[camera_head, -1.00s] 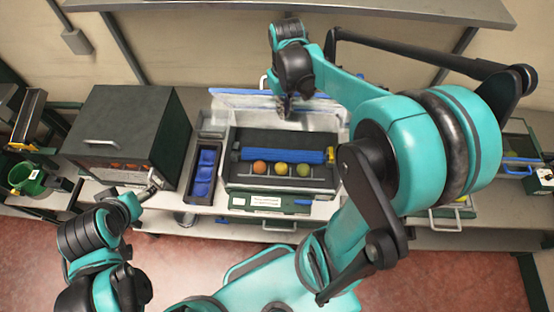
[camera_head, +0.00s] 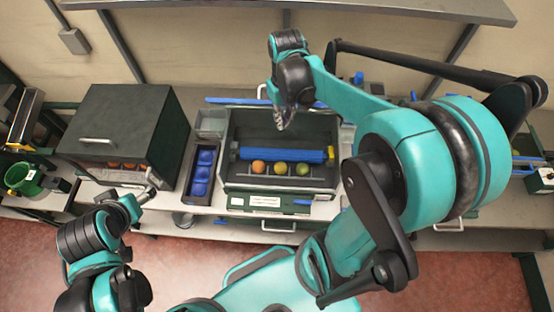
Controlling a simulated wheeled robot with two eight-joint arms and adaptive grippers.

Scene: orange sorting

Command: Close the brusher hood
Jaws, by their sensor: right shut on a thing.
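The brusher (camera_head: 322,196) is a dark open-topped box at the centre, with a blue roller (camera_head: 285,155) inside. Its hood (camera_head: 236,101) shows at the back as a thin blue-edged strip, almost edge-on, with a pale handle (camera_head: 262,92) behind it. My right gripper (camera_head: 282,124) points down over the back of the box and is shut; the hood is the likely thing held, but the contact is not clear. My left gripper (camera_head: 147,194) is at lower left, in front of the dark cabinet and away from the hood; its jaws are too small to read.
Three fruits, orange to green, lie in front of the roller, including an orange one (camera_head: 258,167). A tray (camera_head: 191,221) with blue cups stands left of the brusher. A dark cabinet (camera_head: 125,115) is further left, a green container (camera_head: 25,180) beyond it.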

